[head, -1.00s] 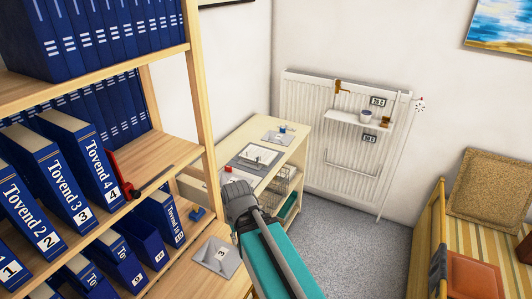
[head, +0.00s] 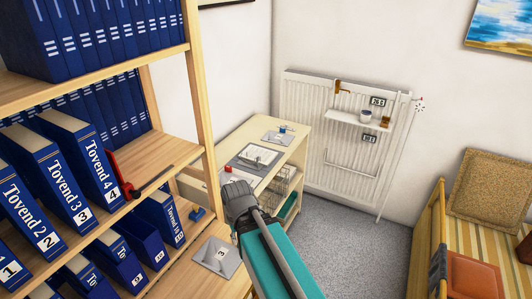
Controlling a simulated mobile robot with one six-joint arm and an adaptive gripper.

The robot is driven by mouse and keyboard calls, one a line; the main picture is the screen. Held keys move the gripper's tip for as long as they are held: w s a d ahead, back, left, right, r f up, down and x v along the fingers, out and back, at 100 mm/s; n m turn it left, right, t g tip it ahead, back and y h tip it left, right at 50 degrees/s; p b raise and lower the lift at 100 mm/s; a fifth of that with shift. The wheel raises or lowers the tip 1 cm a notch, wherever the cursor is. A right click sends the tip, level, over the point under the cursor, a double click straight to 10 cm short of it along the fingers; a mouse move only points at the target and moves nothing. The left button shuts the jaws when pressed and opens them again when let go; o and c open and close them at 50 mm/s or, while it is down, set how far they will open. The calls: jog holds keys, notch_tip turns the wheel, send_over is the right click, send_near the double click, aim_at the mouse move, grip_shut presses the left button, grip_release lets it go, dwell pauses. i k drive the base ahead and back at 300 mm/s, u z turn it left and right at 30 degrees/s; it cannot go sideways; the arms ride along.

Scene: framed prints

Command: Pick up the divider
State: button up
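I cannot tell for sure which thing is the divider. A red upright piece with a dark bar (head: 122,174) stands on the shelf just right of the blue book "Tovend 4" (head: 82,160). A grey plate marked "3" (head: 218,255) lies lower down, left of my arm. My gripper (head: 238,197) is dark grey and seen from behind, in front of the low cabinet. It is apart from the red piece and to its right. Its fingertips are hidden, so I cannot see whether it is open or holds anything.
A wooden shelf (head: 165,160) with several blue books fills the left. A low cabinet (head: 292,140) carries papers and small items. A white radiator (head: 310,130) with a small ledge is on the wall. Grey carpet (head: 350,250) is clear; a wooden bench (head: 437,225) stands right.

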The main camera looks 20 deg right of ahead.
aim_at(280, 138)
jog(key=z, duration=1.45)
jog(key=i, duration=2.4)
jog(key=u, duration=0.05)
